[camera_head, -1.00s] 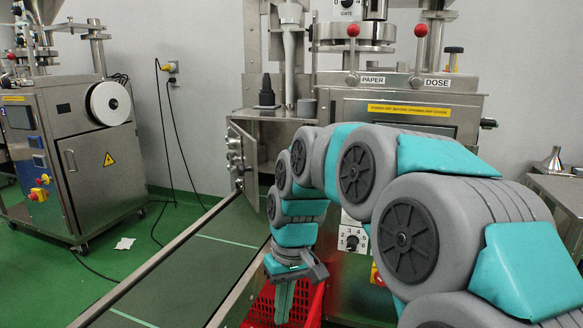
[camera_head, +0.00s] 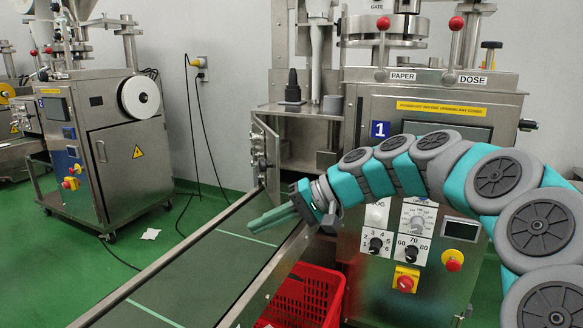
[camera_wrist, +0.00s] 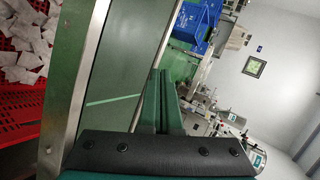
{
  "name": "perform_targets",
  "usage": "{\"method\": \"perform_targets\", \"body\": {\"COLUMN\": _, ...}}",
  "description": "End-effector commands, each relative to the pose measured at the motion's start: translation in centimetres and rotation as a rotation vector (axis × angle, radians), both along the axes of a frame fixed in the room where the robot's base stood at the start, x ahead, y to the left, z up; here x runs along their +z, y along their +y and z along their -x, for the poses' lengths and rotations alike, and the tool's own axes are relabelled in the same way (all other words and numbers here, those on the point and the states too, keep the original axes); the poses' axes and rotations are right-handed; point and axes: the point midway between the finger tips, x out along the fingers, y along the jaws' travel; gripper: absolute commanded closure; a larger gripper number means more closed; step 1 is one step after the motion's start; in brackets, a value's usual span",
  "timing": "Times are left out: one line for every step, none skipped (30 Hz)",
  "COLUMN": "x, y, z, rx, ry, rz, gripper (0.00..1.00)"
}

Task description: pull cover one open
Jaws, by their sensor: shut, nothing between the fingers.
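Machine one, with a blue "1" sign (camera_head: 380,129), stands at the right in the head view. Its steel cover (camera_head: 265,158), with small knobs on its face, stands swung out at an angle on the left of the machine. The compartment (camera_head: 302,148) beside it shows open. My gripper (camera_head: 256,220) has its green fingers together and empty. It points left over the conveyor, in front of and below the cover, apart from it in the picture. In the wrist view the shut fingers (camera_wrist: 164,80) point along the conveyor; the cover does not show there.
The green conveyor (camera_head: 195,270) with steel rails runs toward the front left. A red crate (camera_head: 310,295) stands under its right side; the wrist view shows white teabags (camera_wrist: 25,50) in a red crate. A second machine (camera_head: 130,150) stands at the left, with green floor between.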

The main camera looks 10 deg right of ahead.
Motion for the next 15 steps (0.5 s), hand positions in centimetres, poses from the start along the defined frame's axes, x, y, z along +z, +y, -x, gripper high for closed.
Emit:
{"method": "perform_targets", "body": {"x": 0.9, "y": -1.7, "z": -2.3, "rx": -0.048, "ry": -0.013, "rz": -0.075, "gripper": 1.0}}
{"method": "perform_targets", "body": {"x": 1.5, "y": -2.9, "z": -3.7, "rx": -0.08, "ry": -0.023, "rz": -0.121, "gripper": 1.0}}
{"method": "perform_targets", "body": {"x": 2.3, "y": -4.9, "z": -5.6, "rx": -0.126, "ry": -0.039, "rz": -0.186, "gripper": 1.0}}
{"method": "perform_targets", "body": {"x": 2.9, "y": -6.4, "z": -6.8, "rx": -0.161, "ry": -0.05, "rz": -0.233, "gripper": 1.0}}
{"method": "perform_targets", "body": {"x": 3.3, "y": -8.1, "z": -8.0, "rx": -0.198, "ry": -0.062, "rz": -0.277, "gripper": 1.0}}
{"method": "perform_targets", "body": {"x": 3.7, "y": -10.3, "z": -9.5, "rx": -0.243, "ry": -0.076, "rz": -0.327, "gripper": 1.0}}
{"method": "perform_targets", "body": {"x": 3.9, "y": -11.9, "z": -10.3, "rx": -0.273, "ry": -0.085, "rz": -0.361, "gripper": 1.0}}
{"method": "perform_targets", "body": {"x": 4.1, "y": -13.4, "z": -11.0, "rx": -0.303, "ry": -0.095, "rz": -0.39, "gripper": 1.0}}
{"method": "perform_targets", "body": {"x": 4.2, "y": -15.3, "z": -11.8, "rx": -0.339, "ry": -0.107, "rz": -0.424, "gripper": 1.0}}
{"method": "perform_targets", "body": {"x": 4.2, "y": -16.5, "z": -12.3, "rx": -0.361, "ry": -0.113, "rz": -0.445, "gripper": 1.0}}
{"method": "perform_targets", "body": {"x": 4.2, "y": -17.5, "z": -12.7, "rx": -0.38, "ry": -0.118, "rz": -0.462, "gripper": 1.0}}
{"method": "perform_targets", "body": {"x": 4.2, "y": -18.6, "z": -13.1, "rx": -0.4, "ry": -0.126, "rz": -0.481, "gripper": 1.0}}
{"method": "perform_targets", "body": {"x": 4.2, "y": -19.2, "z": -13.3, "rx": -0.412, "ry": -0.13, "rz": -0.491, "gripper": 1.0}}
{"method": "perform_targets", "body": {"x": 4.3, "y": -19.8, "z": -13.4, "rx": -0.422, "ry": -0.133, "rz": -0.5, "gripper": 1.0}}
{"method": "perform_targets", "body": {"x": 4.3, "y": -20.2, "z": -13.6, "rx": -0.43, "ry": -0.137, "rz": -0.507, "gripper": 1.0}}
